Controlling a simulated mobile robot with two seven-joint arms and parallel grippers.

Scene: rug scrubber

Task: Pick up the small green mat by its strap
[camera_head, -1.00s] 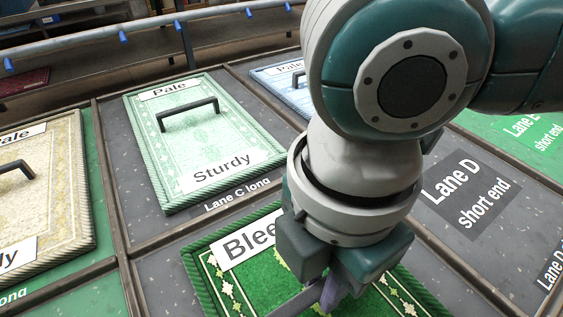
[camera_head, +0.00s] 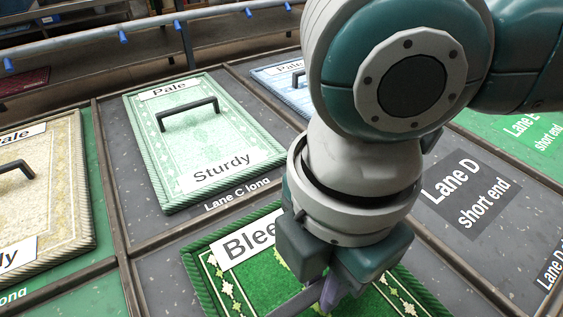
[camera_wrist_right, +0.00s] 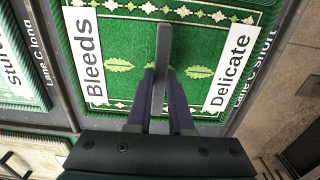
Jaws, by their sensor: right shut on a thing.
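The small green mat (camera_head: 235,287) lies in the lane compartment at the bottom centre of the head view, partly hidden by my right arm. It has a patterned border and a label that starts "Blee". In the right wrist view the mat (camera_wrist_right: 135,52) shows labels "Bleeds" and "Delicate". Its grey strap (camera_wrist_right: 161,62) runs up the middle of that view. My right gripper (camera_wrist_right: 160,92) is shut on the strap, with one finger on each side; it also shows in the head view (camera_head: 335,290). The mat appears to lie flat. My left gripper is not in view.
A pale green mat (camera_head: 208,138) marked "Pale" and "Sturdy" lies in the lane behind. A cream mat (camera_head: 50,190) is at the left and a pale blue mat (camera_head: 272,80) at the back. Raised dividers (camera_head: 112,215) separate the lanes. The Lane D short end (camera_head: 465,195) is empty.

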